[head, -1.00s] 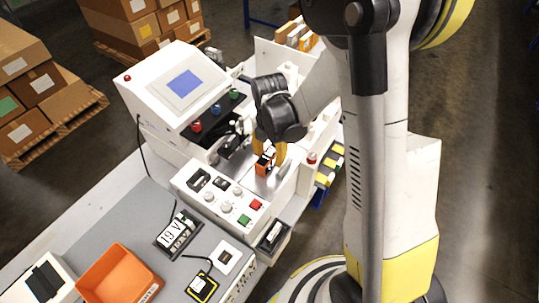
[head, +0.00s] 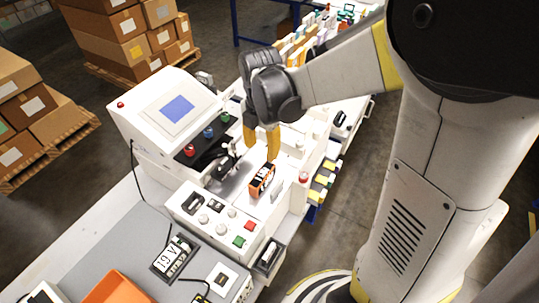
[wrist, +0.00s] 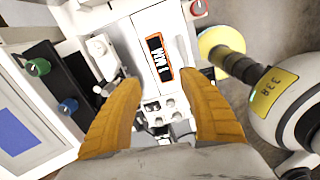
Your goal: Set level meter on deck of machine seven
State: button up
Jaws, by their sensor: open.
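The level meter, a small orange-and-black block with white marks on its face (head: 262,180), stands on the light deck (head: 233,185) of the white machine with a blue screen (head: 178,108). It also shows in the wrist view (wrist: 159,57), past my fingertips and between their lines. My gripper (head: 261,153) is open and empty. Its two yellow fingers are above and behind the meter and look apart from it. In the wrist view the fingers (wrist: 161,82) are spread wide. I cannot read a machine number seven.
A control panel with knobs and red and green buttons (head: 215,218) is in front of the deck. A labelled device (head: 172,257) and an orange bin (head: 120,290) are on the grey bench. Boxes on pallets (head: 40,105) stand at the left.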

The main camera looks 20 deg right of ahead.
jog(key=s+r+m+t, duration=0.3)
jog(key=s+r+m, duration=0.2)
jog(key=m, duration=0.6)
jog(key=s+r+m+t, duration=0.3)
jog(key=s+r+m, duration=0.2)
jog(key=m, duration=0.7)
jog(key=shift+s+r+m+t, duration=0.2)
jog(key=shift+s+m+t, duration=0.15)
jog(key=shift+s, duration=0.85)
jog(key=shift+o, duration=0.3)
jog(key=shift+f, duration=0.1)
